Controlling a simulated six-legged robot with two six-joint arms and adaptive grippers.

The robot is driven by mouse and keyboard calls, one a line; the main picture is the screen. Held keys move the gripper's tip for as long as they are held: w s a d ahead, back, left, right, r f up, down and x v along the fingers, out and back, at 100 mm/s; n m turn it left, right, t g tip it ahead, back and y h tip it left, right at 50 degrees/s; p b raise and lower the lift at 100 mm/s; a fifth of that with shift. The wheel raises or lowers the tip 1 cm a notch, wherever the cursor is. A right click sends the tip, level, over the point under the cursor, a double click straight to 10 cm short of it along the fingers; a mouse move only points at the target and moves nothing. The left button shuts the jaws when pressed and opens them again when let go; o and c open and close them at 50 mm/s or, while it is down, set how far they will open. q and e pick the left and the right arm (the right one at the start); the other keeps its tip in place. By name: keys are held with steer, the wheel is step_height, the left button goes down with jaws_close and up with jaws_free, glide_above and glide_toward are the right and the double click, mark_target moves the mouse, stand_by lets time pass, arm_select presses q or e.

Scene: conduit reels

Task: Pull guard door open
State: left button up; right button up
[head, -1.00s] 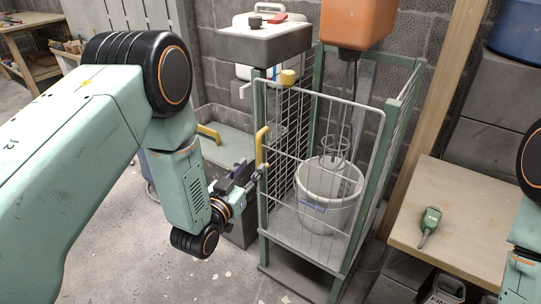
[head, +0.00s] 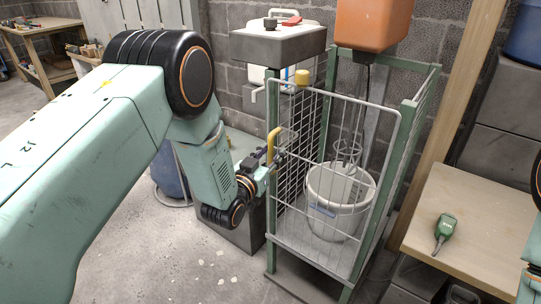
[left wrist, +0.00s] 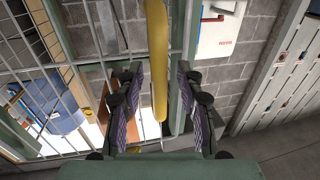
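The guard door (head: 335,97) is a wire-mesh panel in a pale frame on the front of a green-posted cage. It looks closed. Its yellow handle (head: 272,144) stands upright at the door's left edge. My left gripper (head: 270,162) is at the lower part of this handle. In the left wrist view, the yellow handle (left wrist: 156,55) runs between the two fingers of my left gripper (left wrist: 158,85). The fingers are open, with a gap visible on both sides of the handle. My right gripper is out of view.
Inside the cage stands a white bucket (head: 338,205) with a whisk-like mixer (head: 347,150) under an orange housing (head: 372,25). A sink (head: 279,44) is behind left. A wooden bench (head: 465,215) with a green tool (head: 446,228) stands right. Floor before the cage is clear.

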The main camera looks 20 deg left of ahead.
arm_select(q)
steer(key=shift+s+r, duration=0.1)
steer(key=c, duration=0.3)
steer(key=shift+c, duration=1.4)
jaws_close()
